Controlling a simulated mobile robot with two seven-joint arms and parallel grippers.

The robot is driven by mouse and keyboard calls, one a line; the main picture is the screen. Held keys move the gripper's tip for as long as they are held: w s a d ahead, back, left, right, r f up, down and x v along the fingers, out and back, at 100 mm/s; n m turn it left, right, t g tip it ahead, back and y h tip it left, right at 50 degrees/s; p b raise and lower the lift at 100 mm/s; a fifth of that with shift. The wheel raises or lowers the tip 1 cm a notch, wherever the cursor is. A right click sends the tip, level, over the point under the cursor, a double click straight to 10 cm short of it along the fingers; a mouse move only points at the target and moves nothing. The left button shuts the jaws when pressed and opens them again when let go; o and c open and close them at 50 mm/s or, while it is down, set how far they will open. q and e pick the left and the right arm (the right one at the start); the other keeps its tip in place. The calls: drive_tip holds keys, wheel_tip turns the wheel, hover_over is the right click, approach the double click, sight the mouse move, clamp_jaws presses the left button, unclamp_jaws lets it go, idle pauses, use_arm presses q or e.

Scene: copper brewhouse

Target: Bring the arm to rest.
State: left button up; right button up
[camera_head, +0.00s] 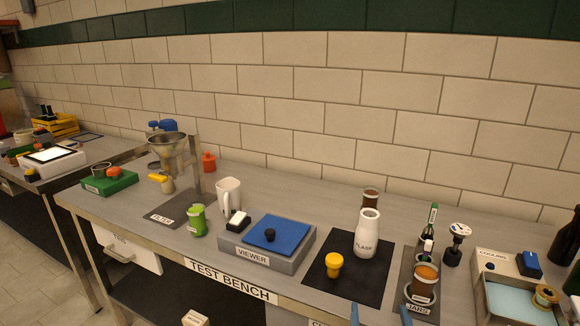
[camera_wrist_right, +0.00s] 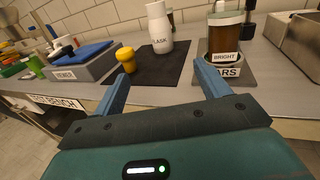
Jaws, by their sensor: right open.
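My right gripper (camera_head: 380,315) shows at the bottom edge of the head view as two blue fingertips set apart. In the right wrist view my right gripper (camera_wrist_right: 162,82) is open, with its two blue fingers spread and nothing between them. It is at the front edge of the test bench (camera_head: 228,280), in front of the black mat (camera_head: 349,284) and the jars stand (camera_head: 416,309). The rest of the right arm is hidden below the head view. My left gripper is in neither view.
A white flask (camera_head: 372,236) and a yellow-capped piece (camera_head: 333,264) stand on the black mat. A brown jar (camera_head: 424,282) stands right of it. The viewer box (camera_head: 268,258), green can (camera_head: 197,220), white mug (camera_head: 229,195) and filter funnel (camera_head: 168,147) are further left. The cooling basin (camera_head: 510,305) is at right.

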drive_tip(key=s+a+f+n+y+p, duration=0.1)
drive_tip(key=s+a+n+y, duration=0.15)
drive_tip(key=n, duration=0.85)
drive_tip(key=s+a+n+y+p, duration=0.15)
drive_tip(key=s+n+y, duration=0.25)
drive_tip(key=n, duration=0.7)
drive_tip(key=s+d+f+n+g+p, duration=0.1)
drive_tip(key=s+f+n+g, duration=0.6)
drive_tip(key=n, duration=1.1)
drive_tip(key=s+f+h, duration=0.1)
drive_tip(key=s+f, duration=0.2)
drive_tip(key=shift+s+d+f, duration=0.2)
drive_tip(key=shift+s+f, duration=0.05)
drive_tip(key=shift+f, duration=0.15)
